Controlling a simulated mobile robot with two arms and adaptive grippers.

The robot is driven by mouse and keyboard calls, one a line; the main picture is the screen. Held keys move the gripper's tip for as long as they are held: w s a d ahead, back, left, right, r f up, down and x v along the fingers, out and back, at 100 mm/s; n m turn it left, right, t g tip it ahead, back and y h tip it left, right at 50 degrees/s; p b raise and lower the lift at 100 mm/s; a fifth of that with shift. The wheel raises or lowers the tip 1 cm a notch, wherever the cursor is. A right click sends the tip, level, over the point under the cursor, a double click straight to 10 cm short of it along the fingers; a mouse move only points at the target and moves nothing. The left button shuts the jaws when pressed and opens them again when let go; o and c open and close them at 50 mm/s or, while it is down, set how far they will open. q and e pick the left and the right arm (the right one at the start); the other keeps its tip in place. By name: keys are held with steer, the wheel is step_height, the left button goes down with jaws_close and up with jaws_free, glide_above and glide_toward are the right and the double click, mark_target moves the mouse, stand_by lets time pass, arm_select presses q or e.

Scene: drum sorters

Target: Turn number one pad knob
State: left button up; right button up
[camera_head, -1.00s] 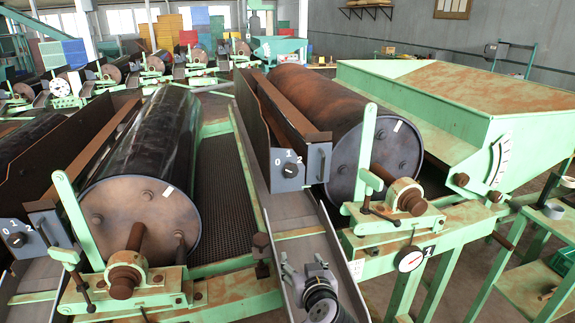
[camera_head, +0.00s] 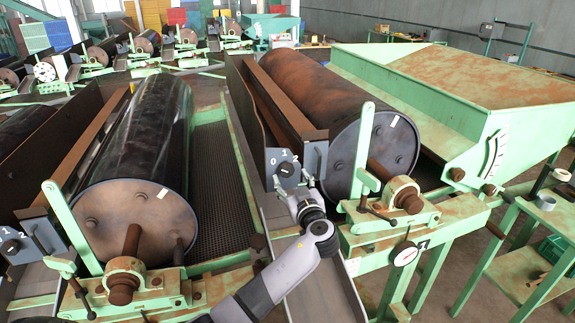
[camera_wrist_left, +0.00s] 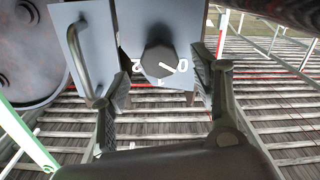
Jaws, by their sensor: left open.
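The black knob (camera_head: 286,169) sits on the grey control box (camera_head: 311,158) at the end of the right drum's trough, with 0, 1 and 2 printed around it. In the left wrist view the knob (camera_wrist_left: 159,60) is upside down, and its white mark points toward the 0. My left gripper (camera_head: 293,186) is just in front of the box and partly hides its lower part. In the left wrist view its two fingers (camera_wrist_left: 160,76) are spread, one on each side of the knob, with gaps between. My right gripper is not in view.
A bent metal handle (camera_wrist_left: 80,60) is on the box beside the left finger in the wrist view. The rusty drum (camera_head: 365,150) and a green lever (camera_head: 362,150) stand right of the box. A second knob (camera_head: 10,246) is on the left drum's box.

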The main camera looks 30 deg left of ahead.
mark_target(288, 172)
arm_select(q)
steer(key=p+x, duration=0.1)
steer(key=x, duration=0.2)
steer(key=shift+w+a+r, duration=0.15)
steer(key=shift+w+a, duration=0.05)
steer(key=shift+w, duration=0.05)
steer(key=shift+w+a+f, duration=0.2)
steer(key=shift+w+a, duration=0.2)
steer(key=shift+a, duration=0.05)
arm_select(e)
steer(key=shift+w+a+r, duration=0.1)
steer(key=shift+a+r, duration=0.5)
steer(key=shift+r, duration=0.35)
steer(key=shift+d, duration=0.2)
